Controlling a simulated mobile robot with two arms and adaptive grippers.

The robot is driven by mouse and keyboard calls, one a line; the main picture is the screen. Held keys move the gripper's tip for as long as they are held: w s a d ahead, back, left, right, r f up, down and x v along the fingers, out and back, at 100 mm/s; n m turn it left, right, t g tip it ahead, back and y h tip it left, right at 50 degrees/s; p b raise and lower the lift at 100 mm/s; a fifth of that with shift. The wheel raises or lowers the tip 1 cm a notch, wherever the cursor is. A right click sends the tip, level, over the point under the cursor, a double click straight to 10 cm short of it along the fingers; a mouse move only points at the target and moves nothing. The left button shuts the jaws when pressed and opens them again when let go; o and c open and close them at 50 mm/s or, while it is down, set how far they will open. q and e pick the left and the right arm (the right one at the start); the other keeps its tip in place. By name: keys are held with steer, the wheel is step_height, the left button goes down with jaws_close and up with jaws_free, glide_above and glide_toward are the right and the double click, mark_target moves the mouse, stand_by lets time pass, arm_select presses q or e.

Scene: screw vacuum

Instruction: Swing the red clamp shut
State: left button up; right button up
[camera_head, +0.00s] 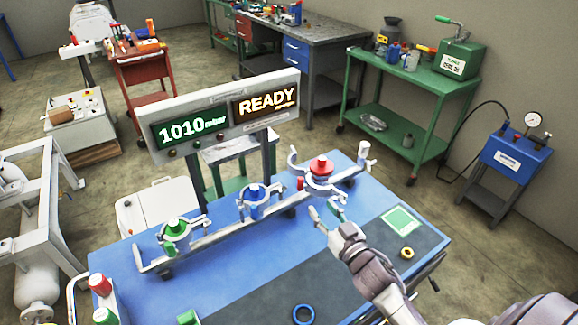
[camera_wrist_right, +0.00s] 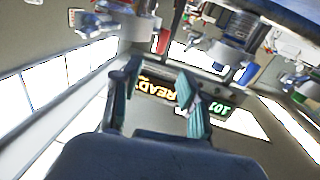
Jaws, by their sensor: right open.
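The red clamp (camera_head: 319,180) is at the right end of the pipe rail on the blue bench, around a fitting with a red cap (camera_head: 320,165). Pale curved clamp arms stand out to its left and right, so it looks open. A small red cylinder (camera_head: 300,184) stands at its left side. My right gripper (camera_head: 324,208) is just in front of and below the clamp, open and empty, apart from it in the head view. Its two spread fingers also show in the right wrist view (camera_wrist_right: 158,72). My left gripper is not in view.
A blue-capped clamp (camera_head: 257,193) and a green-capped clamp (camera_head: 176,229) sit further left on the rail. A display panel (camera_head: 226,118) reading READY stands behind. A blue ring (camera_head: 303,314) and a yellow ring (camera_head: 407,253) lie on the dark mat.

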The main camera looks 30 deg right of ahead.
mark_target(302, 181)
steer(key=w, duration=0.4)
steer(key=w+p, duration=0.1)
steer(key=w, duration=0.3)
steer(key=w+r+p, duration=0.1)
steer(key=w, duration=0.3)
steer(key=shift+w, duration=0.15)
steer(key=shift+w+a, duration=0.1)
steer(key=shift+w, duration=0.1)
steer(key=c, duration=0.8)
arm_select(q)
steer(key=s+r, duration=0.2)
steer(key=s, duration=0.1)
arm_select(e)
jaws_close()
